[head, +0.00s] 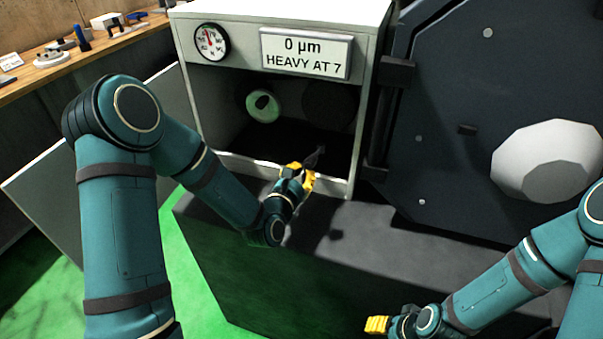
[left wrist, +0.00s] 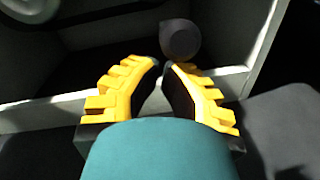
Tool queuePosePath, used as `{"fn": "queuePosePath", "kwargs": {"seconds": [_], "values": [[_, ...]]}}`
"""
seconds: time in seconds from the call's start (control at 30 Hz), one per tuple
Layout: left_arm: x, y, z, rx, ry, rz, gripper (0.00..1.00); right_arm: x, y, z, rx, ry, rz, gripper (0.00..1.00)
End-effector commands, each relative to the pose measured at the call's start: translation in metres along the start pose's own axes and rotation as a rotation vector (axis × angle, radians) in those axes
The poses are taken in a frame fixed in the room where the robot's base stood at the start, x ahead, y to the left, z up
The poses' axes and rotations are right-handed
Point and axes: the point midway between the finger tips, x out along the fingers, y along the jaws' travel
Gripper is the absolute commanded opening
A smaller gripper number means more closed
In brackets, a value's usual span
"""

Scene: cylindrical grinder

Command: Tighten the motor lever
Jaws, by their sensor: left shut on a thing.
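The motor lever (head: 317,157) is a small dark grey piece low in the open bay of the white machine cabinet. Its rounded grey knob (left wrist: 180,39) shows in the left wrist view just beyond my fingertips. My left gripper (head: 306,172) reaches over the bay's front sill; its yellow fingers (left wrist: 162,66) converge at the lever and are shut on it. The fingers hide part of the lever, and its exact angle is hard to tell in the shadow. My right gripper (head: 377,325) is low at the bottom of the head view, away from the cabinet; its finger opening does not show.
The cabinet (head: 285,12) carries a dial gauge (head: 211,42) and a sign (head: 306,54) reading "0 µm HEAVY AT 7". A pale green-lit disc (head: 263,106) sits inside the bay. A dark door (head: 455,120) stands to the right. A wooden bench (head: 75,62) with tools is at the upper left.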

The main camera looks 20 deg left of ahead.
Motion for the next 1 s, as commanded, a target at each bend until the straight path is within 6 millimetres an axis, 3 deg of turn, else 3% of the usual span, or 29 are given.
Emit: {"fn": "queuePosePath", "kwargs": {"seconds": [0.27, 1.0], "values": [[0.0, 0.001, 0.001, 0.0, 0.004, -0.001, 0.0, -0.002, -0.001, 0.0, 0.0, -0.001, 0.0, 0.56], [-0.001, 0.005, 0.015, -0.01, 0.116, -0.037, 0.0, -0.029, -0.011, 0.003, 0.002, -0.014, -0.001, 0.56]]}}
